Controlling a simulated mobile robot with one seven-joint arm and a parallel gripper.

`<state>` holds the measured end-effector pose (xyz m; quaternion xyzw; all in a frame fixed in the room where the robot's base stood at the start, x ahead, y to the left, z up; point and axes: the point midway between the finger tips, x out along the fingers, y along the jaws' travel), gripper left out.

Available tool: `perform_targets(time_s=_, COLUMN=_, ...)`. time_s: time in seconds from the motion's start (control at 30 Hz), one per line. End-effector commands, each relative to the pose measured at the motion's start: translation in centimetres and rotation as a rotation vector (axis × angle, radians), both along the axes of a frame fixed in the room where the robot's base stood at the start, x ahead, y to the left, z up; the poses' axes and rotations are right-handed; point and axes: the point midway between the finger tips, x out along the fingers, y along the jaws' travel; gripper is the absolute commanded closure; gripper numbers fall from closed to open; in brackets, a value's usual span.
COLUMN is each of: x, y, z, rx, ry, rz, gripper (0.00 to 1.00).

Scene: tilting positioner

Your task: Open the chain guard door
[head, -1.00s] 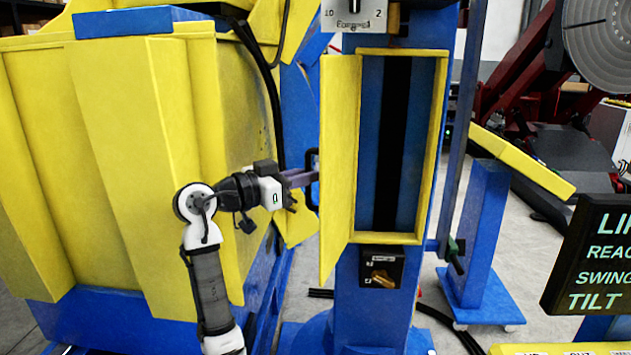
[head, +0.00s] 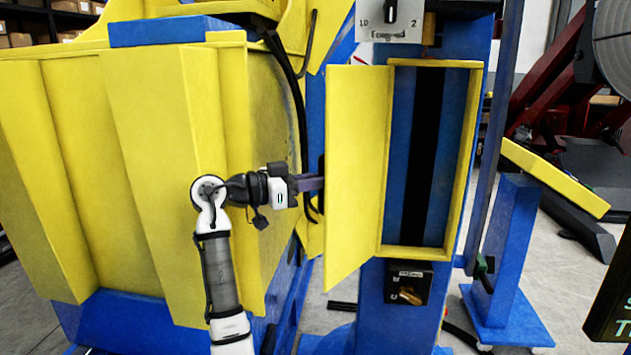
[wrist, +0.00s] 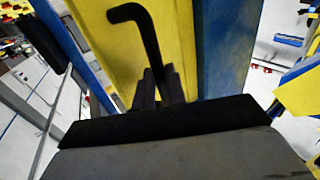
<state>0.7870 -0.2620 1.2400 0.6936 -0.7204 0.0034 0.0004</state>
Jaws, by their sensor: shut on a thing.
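The yellow chain guard door (head: 355,160) stands swung out to the left of its opening, with its inner face toward the head camera. The opening (head: 420,150) in the blue column shows a dark vertical strip inside a yellow frame. My gripper (head: 314,183) is at the outer side of the door's free edge, its fingertips partly hidden behind the door. In the wrist view, its fingers (wrist: 160,90) are shut on the black bent door handle (wrist: 140,30), with the yellow door panel behind it.
A large yellow and blue machine body (head: 150,170) stands close on the left, behind my arm. A switch box (head: 408,284) sits below the opening and a dial plate (head: 390,20) above it. A blue stand (head: 510,250) is at the right.

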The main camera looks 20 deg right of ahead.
Motion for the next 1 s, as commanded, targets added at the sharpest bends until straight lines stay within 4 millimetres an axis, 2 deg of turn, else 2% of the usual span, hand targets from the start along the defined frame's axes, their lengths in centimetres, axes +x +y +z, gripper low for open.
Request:
perform_targets(time_s=0.07, x=-0.1, y=-0.5, z=-0.4, rx=0.010, ry=0.005, rz=-0.006, gripper=1.00)
perform_targets(time_s=0.1, x=-0.1, y=-0.5, z=-0.4, rx=0.010, ry=0.005, rz=-0.006, gripper=0.84)
perform_targets(time_s=0.23, x=-0.1, y=-0.4, z=-0.3, rx=0.008, ry=0.004, rz=-0.005, gripper=0.67)
perform_targets(time_s=0.67, x=0.0, y=0.3, z=-0.2, rx=0.004, ry=0.001, rz=-0.001, gripper=0.66)
perform_targets(time_s=0.77, x=0.1, y=1.5, z=-0.4, rx=0.003, ry=0.001, rz=0.001, gripper=0.66)
perform_targets(time_s=1.0, x=0.3, y=6.8, z=-0.5, rx=0.003, ry=0.000, rz=0.001, gripper=0.66)
